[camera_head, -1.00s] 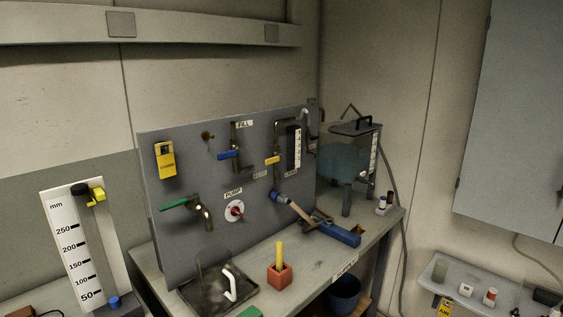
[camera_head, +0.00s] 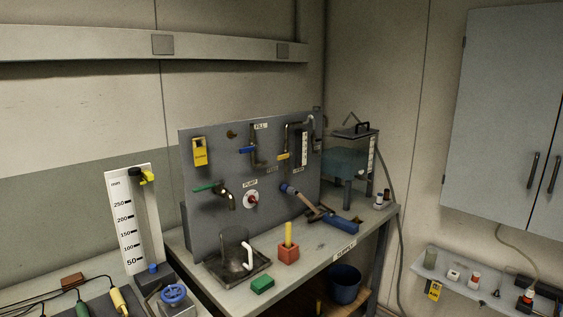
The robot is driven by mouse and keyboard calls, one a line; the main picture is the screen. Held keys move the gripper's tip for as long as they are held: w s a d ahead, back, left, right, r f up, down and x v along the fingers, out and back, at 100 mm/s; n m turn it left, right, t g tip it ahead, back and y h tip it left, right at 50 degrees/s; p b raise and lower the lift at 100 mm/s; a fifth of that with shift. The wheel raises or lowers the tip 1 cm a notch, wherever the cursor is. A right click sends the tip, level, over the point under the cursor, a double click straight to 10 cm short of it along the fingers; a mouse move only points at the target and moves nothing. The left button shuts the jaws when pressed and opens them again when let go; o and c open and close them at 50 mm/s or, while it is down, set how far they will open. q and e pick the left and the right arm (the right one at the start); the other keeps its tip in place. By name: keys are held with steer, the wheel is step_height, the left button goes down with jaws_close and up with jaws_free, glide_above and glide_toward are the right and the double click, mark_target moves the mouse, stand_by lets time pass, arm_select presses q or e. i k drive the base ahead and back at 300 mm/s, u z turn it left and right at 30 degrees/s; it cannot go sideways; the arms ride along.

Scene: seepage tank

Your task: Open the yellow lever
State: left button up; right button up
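A small yellow lever (camera_head: 283,156) sits on a pipe on the grey upright panel (camera_head: 225,140), left of a white scale. It lies roughly level across the pipe. Another yellow handle (camera_head: 148,178) sits at the top of the white millimetre gauge (camera_head: 127,225) at the left. A blue lever (camera_head: 247,150) is on the pipe under the FILL label, and a green lever (camera_head: 205,187) is on the tap at the panel's lower left. Neither of my grippers shows in this view.
The bench (camera_head: 303,268) holds a black tray (camera_head: 222,277) with a clear beaker, a red block (camera_head: 289,254) with a yellow stick, a green block (camera_head: 262,285) and a blue-handled tool (camera_head: 338,226). A water tank (camera_head: 345,163) stands behind at the right.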

mark_target(279, 157)
steer(key=z, duration=0.25)
steer(key=i, duration=0.95)
steer(key=z, duration=0.5)
